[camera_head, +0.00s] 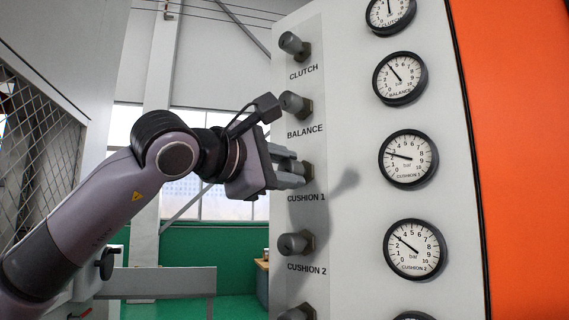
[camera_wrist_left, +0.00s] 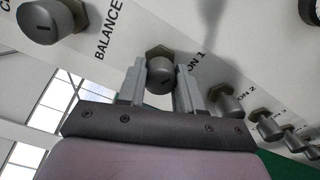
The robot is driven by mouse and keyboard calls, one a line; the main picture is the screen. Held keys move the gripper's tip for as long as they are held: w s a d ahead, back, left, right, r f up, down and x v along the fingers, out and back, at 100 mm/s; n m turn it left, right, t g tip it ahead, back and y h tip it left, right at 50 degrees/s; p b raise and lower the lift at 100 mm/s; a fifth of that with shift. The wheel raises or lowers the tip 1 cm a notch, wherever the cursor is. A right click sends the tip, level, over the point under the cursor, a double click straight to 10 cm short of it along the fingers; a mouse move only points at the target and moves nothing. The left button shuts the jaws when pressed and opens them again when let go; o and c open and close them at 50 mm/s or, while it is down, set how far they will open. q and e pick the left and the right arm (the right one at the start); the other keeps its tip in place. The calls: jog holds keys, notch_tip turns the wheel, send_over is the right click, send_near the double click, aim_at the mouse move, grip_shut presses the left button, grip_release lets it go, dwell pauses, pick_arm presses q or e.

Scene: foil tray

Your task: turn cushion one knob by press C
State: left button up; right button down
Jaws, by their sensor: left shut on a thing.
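The grey cushion one knob (camera_wrist_left: 160,75) sits between the two fingers of my left gripper (camera_wrist_left: 158,88) in the left wrist view. The fingers are shut on it. In the head view my left gripper (camera_head: 290,174) reaches from the left to the panel at the CUSHION 1 label, and its fingers hide most of the knob (camera_head: 308,171). The cushion 1 gauge (camera_head: 408,160) is to the right of the knob, its needle pointing left and slightly up, between about 2 and 3 bar. My right gripper does not show.
The clutch knob (camera_head: 293,44) and balance knob (camera_head: 293,103) are above, the cushion 2 knob (camera_head: 293,244) below, all on the pale panel (camera_head: 345,90). The balance gauge (camera_head: 400,78) and cushion 2 gauge (camera_head: 414,250) stand nearby. A mesh guard (camera_head: 35,150) is at the left.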

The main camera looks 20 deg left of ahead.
pick_arm(q)
jog(key=shift+m+p, duration=0.55)
jog(key=shift+m, duration=1.65)
jog(key=o, duration=1)
jog(key=shift+o, duration=0.2)
jog(key=b+v, duration=0.1)
jog(key=v, duration=0.6)
jog(key=shift+b, duration=0.4)
